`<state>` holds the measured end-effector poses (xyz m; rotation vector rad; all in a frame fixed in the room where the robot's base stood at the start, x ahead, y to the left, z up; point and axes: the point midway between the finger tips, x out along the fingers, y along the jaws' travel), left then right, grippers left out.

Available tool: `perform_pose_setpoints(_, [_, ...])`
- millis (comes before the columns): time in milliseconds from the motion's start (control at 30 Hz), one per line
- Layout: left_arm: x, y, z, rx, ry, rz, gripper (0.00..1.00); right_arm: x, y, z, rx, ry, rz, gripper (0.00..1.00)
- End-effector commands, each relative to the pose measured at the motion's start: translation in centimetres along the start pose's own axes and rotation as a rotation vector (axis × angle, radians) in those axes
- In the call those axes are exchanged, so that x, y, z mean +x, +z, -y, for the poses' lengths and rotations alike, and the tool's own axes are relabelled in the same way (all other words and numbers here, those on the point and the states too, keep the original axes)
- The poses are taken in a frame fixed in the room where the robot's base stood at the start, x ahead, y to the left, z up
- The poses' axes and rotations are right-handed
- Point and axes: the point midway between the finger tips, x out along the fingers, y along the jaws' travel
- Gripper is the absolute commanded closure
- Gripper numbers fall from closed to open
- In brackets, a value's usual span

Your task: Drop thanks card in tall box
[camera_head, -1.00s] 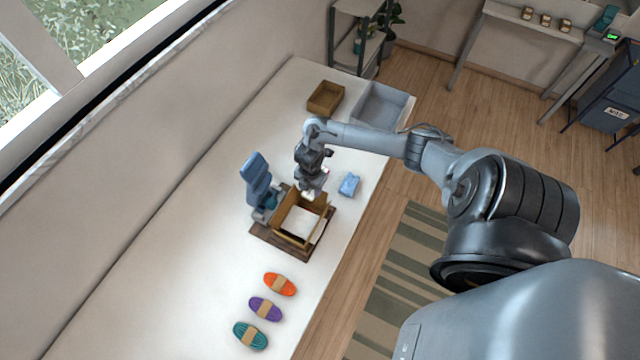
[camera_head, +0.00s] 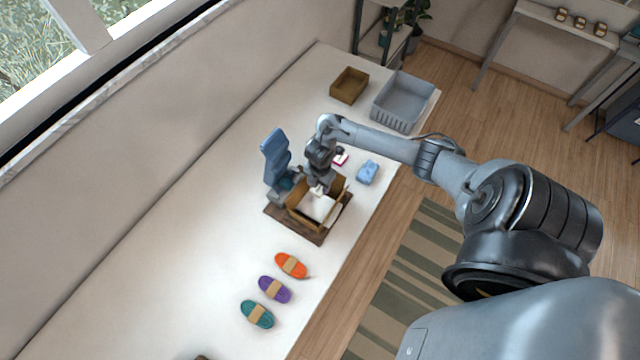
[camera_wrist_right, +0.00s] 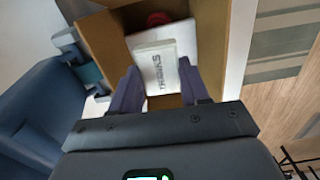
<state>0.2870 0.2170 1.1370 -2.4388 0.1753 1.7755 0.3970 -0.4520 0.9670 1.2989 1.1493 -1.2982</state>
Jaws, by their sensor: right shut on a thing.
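The thanks card (camera_wrist_right: 160,70) is a small white piece with dark lettering reading THANKS, seen in the right wrist view. My right gripper (camera_wrist_right: 155,88) is shut on it. In the head view this gripper (camera_head: 318,190) is over the back part of the tall box (camera_head: 298,217), a brown open-topped box with white lining inside. In the wrist view the box wall (camera_wrist_right: 100,38) surrounds the card, with something red partly showing beyond it. Whether the card touches the lining cannot be told. My left gripper is not in view.
A blue stand (camera_head: 276,158) is close left of the box. A blue cloth-like bundle (camera_head: 368,172) and a pink-white item (camera_head: 341,158) lie behind right. A grey bin (camera_head: 402,101) and brown tray (camera_head: 349,85) stand at the back.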

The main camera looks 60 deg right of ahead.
Motion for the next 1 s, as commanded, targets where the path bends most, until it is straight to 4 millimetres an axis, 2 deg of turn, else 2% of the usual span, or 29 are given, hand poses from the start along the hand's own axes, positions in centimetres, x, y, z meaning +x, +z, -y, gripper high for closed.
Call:
perform_pose_setpoints(33, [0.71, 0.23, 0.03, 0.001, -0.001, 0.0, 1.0, 0.71, -0.03, 0.0, 0.0, 0.0, -0.001, 0.83])
perform_pose_setpoints(100, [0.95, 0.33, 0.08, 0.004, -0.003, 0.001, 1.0, 0.92, -0.03, 0.01, 0.0, 0.0, 0.0, 0.83])
perform_pose_setpoints(433, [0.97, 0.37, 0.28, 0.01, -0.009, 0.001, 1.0, 0.91, 0.0, 0.02, -0.001, 0.0, 0.0, 0.83])
perform_pose_setpoints(467, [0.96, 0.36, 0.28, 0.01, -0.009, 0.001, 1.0, 0.92, 0.0, 0.02, -0.001, 0.0, 0.0, 0.52])
perform_pose_setpoints(633, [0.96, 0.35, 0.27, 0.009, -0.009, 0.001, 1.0, 0.92, 0.01, 0.03, -0.001, -0.001, 0.0, 0.26])
perform_pose_setpoints(1000, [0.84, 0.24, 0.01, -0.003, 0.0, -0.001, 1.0, 0.58, 0.03, 0.0, -0.002, 0.0, 0.0, 0.25])
